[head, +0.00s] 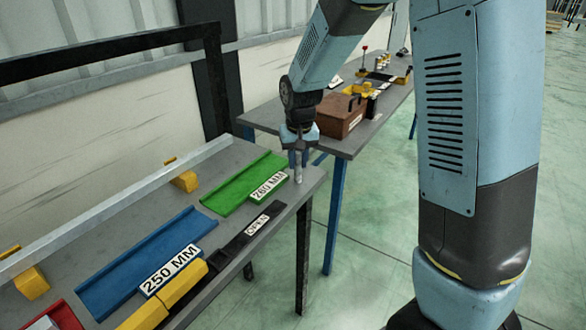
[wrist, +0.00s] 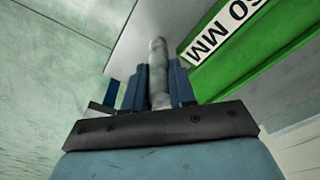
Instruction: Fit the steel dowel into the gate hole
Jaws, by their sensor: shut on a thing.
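My gripper (head: 298,158) is shut on the steel dowel (head: 299,175), a grey rod that points down between the fingers. The dowel is near the right end of the front bench, beside the green channel. In the wrist view the dowel (wrist: 157,62) stands out between the blue fingers of my gripper (wrist: 158,88). A black bar with an OPEN label (head: 257,225) lies along the bench's front edge, to the lower left of the dowel. I cannot make out the gate hole. Whether the dowel's tip touches anything is unclear.
The green channel (head: 240,185), labelled 260 MM, and the blue channel (head: 140,262), labelled 250 MM, lie on the grey bench (head: 205,180). A second bench behind holds a brown box (head: 341,116). Green floor is open at right.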

